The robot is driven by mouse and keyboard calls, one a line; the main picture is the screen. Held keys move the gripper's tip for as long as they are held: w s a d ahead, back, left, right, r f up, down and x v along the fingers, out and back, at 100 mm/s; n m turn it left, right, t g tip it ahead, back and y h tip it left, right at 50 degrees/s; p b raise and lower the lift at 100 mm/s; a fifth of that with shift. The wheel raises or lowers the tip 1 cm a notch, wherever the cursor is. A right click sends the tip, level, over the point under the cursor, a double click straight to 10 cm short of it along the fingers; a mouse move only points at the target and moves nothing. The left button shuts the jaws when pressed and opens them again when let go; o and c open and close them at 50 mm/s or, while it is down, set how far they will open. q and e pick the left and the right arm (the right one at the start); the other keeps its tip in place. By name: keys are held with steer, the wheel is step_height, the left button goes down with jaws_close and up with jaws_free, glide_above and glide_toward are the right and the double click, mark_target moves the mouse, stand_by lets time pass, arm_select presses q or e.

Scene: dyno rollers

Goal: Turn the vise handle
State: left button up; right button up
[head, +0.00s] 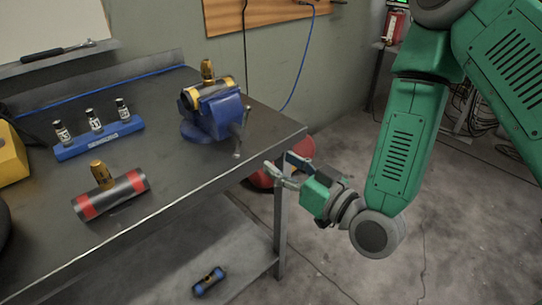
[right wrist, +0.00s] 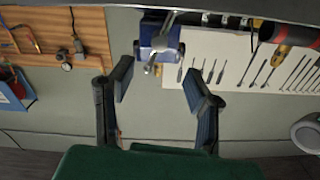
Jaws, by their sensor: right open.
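The blue vise (head: 212,118) is at the right end of the workbench (head: 165,165), with a gold-banded roller (head: 207,90) in its jaws. Its grey metal handle (head: 241,135) hangs nearly upright at the vise's front, by the bench edge. My right gripper (head: 279,166) is open and empty, off the bench's right edge and apart from the handle. In the right wrist view, the vise (right wrist: 160,36) and handle (right wrist: 157,50) appear at the top, beyond the gap between the open fingers (right wrist: 158,88). My left gripper is not in view.
A blue-ended roller (head: 208,281) lies on the lower shelf. A red round object (head: 265,178) is behind the bench leg. The floor at right is mostly clear.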

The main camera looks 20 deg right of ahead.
mark_target(245, 137)
steer(key=b+x, duration=0.2)
steer(key=x, duration=0.2)
steer(key=b+x, duration=0.3)
steer(key=x, duration=0.1)
steer(key=b+x, duration=0.2)
steer(key=x, duration=0.3)
steer(key=shift+w+r, duration=0.1)
steer(key=shift+r, duration=0.2)
jaws_close()
